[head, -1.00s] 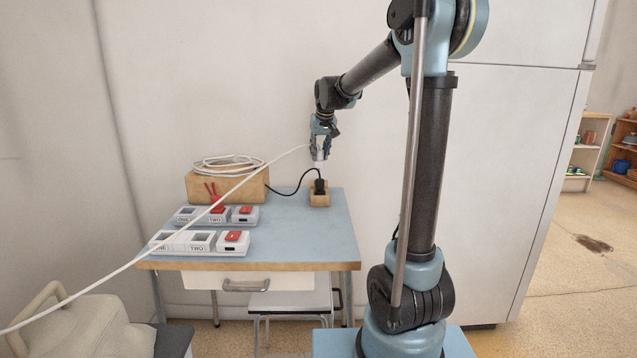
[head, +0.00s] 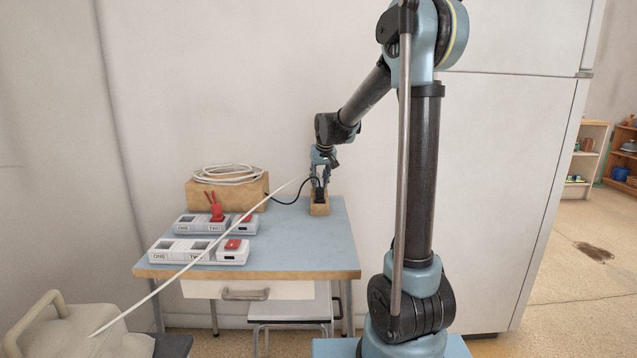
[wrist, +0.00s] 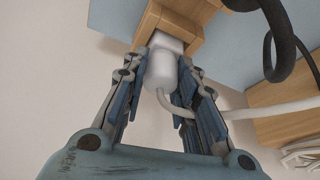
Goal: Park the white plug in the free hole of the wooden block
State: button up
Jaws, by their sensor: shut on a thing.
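The white plug (wrist: 161,72) is between the fingers of my gripper (wrist: 167,62) in the wrist view, and its front end meets the wooden block (wrist: 192,22). How deep it sits in the hole is hidden. In the head view my gripper (head: 320,176) is low over the rear of the wooden block (head: 319,208), at the back right of the blue table. A black plug (head: 319,193) with a black cable stands in the block's front part. The white plug cannot be made out in the head view.
Two power strips (head: 190,251) (head: 188,223) with red pieces lie on the left of the table (head: 290,245). A wooden box (head: 228,194) with coiled white cable stands behind them. The white cable (head: 195,259) crosses over the strips. The table's right front is clear.

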jog(key=o, duration=1.1)
jog(key=v, duration=1.2)
jog(key=shift+s+d, duration=0.1)
jog(key=s+d+f+m, duration=0.1)
jog(key=s+d+f, duration=0.4)
jog(key=s, duration=0.8)
jog(key=s+d+f+g, duration=0.1)
jog(key=s+d+f, duration=0.4)
jog(key=s+f, duration=0.4)
jog(key=s+d+f+m+g+h, duration=0.1)
jog(key=s+d+f, duration=0.4)
jog(key=s, duration=1.1)
jog(key=shift+s+d+f+m, duration=0.15)
jog(key=shift+d+f, duration=0.05)
jog(key=shift+f, duration=0.45)
jog(key=shift+s+d+f+m, duration=0.15)
jog(key=shift+d+f, duration=0.05)
jog(key=shift+f, duration=0.5)
